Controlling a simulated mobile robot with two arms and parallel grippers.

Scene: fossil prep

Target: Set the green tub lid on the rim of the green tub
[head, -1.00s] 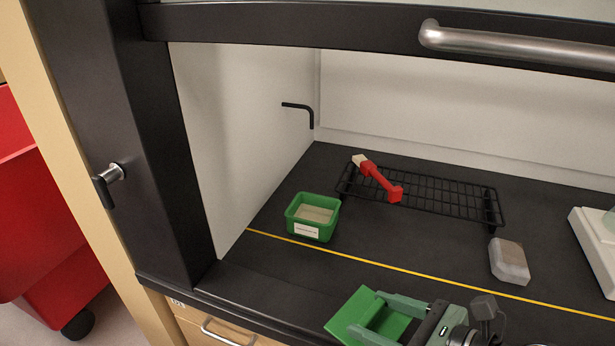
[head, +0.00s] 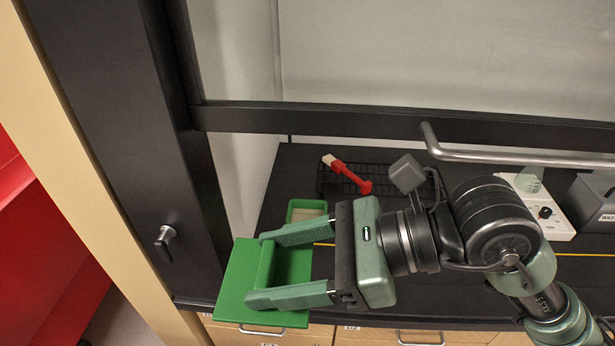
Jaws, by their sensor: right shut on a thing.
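The green tub lid (head: 232,290) is a flat green plate with a raised grip block. My right gripper (head: 260,270) is shut on that block, one finger on either side. It holds the lid in the air in front of the bench's front edge. The green tub (head: 305,205) stands on the dark bench beyond the lid, with pale material inside. The fingers and lid hide its lower front. The lid is apart from the tub, nearer to me. My left gripper is not in view.
A black wire rack (head: 350,184) carries a red-handled brush (head: 348,174) behind the tub. A dark sash bar (head: 330,122) with a metal handle (head: 520,157) crosses above. A dark post (head: 110,150) stands at the left. A white device (head: 540,208) is at the right.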

